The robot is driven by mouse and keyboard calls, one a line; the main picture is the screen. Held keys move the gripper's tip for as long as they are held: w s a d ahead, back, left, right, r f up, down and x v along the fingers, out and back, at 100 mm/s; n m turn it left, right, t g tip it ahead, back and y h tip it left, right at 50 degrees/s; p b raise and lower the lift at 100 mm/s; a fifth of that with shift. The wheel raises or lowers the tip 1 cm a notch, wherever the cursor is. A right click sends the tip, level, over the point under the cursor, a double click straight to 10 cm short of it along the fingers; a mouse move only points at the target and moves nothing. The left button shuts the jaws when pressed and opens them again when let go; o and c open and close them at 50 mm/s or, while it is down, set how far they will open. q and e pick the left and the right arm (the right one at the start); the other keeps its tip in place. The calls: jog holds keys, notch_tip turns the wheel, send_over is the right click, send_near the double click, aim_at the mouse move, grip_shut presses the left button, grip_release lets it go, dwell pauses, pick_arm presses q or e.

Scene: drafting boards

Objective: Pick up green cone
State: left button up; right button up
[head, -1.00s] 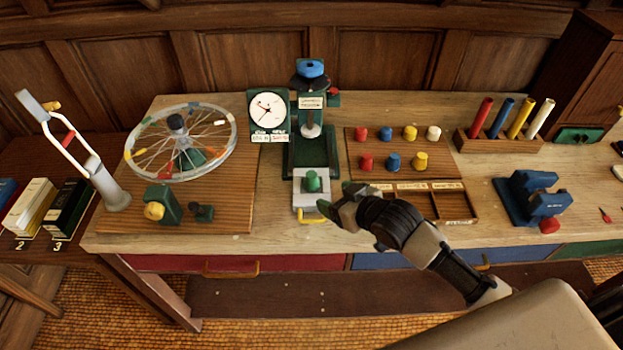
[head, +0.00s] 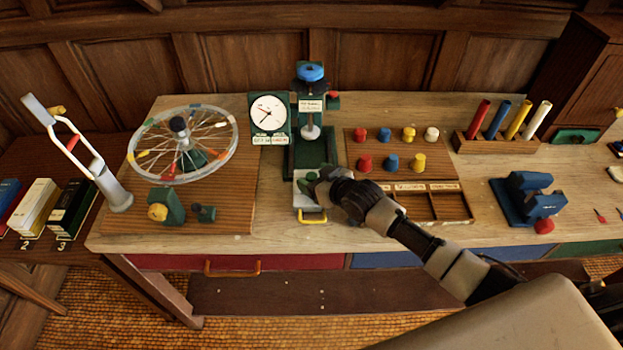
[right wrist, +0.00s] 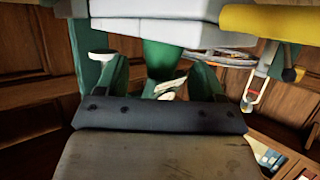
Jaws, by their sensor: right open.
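The green cone (right wrist: 160,58) stands on a pale grey plate (head: 301,203) with a yellow handle at the front middle of the bench. My right gripper (head: 314,183) is at the cone and hides much of it in the head view. In the right wrist view, which looks upside down, the two green fingers of my right gripper (right wrist: 157,85) are apart, one on each side of the cone. A gap shows between the fingers and the cone. My left gripper is not in view.
A green press stand (head: 311,150) rises just behind the plate. A board with several coloured knobs (head: 375,147) and a divided wooden tray (head: 454,205) lie to the right, under and beside my right arm. A spoked wheel (head: 222,133) stands at the left.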

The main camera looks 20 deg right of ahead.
jog(key=shift+x, duration=0.85)
jog(key=shift+s, duration=0.1)
jog(key=c, duration=1)
jog(key=shift+r, duration=0.15)
